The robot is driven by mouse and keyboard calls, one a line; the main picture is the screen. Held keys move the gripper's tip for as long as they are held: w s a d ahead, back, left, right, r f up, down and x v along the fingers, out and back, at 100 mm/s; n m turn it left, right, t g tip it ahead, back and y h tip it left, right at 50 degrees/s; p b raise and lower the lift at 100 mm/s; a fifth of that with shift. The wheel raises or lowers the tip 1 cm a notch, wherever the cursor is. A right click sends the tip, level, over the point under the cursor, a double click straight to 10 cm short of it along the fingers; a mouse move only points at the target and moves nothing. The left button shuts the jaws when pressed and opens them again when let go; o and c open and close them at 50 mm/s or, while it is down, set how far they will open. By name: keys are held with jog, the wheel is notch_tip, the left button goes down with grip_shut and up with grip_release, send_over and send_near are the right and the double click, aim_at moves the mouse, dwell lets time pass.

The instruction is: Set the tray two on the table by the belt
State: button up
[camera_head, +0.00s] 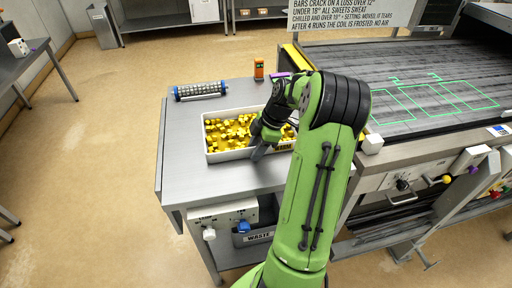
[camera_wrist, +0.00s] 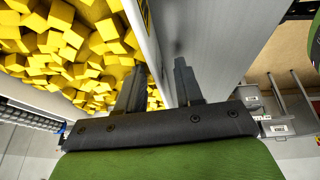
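A white tray (camera_head: 228,156) filled with yellow cubes stands on the grey table (camera_head: 180,150) beside the belt. A label on its near wall is partly readable. My gripper (camera_head: 262,145) is over the tray's near right part, pointing down, and my arm hides the tray's right end. In the wrist view my gripper (camera_wrist: 160,80) has its fingers on either side of the tray's pale wall (camera_wrist: 142,30), one on the cube side and one outside. I cannot tell whether the fingers press on the wall.
A roller-like item with blue ends (camera_head: 200,90) lies behind the tray. A small orange device (camera_head: 259,69) stands at the table's back edge. The belt (camera_head: 420,85), marked with green outlines, runs on the right. The table's left front part is clear.

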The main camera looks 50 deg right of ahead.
jog(key=shift+r, duration=0.1)
jog(key=p+v, duration=0.4)
jog(key=v, duration=0.8)
jog(key=w+a+r+m+g+h, duration=0.1)
jog(key=a+r+m, duration=0.15)
jog(key=a, duration=0.75)
jog(key=w+a+r+m+h, duration=0.15)
jog(key=a+r, duration=0.25)
jog(key=a, duration=0.5)
jog(key=s+a+m+t, duration=0.3)
jog(key=s+a+m, duration=0.4)
jog(key=s+a, duration=0.5)
jog(key=s+h, duration=0.1)
jog(key=s, duration=0.1)
jog(key=shift+s+f, duration=0.35)
jog(key=shift+f, duration=0.05)
jog(key=shift+a, duration=0.1)
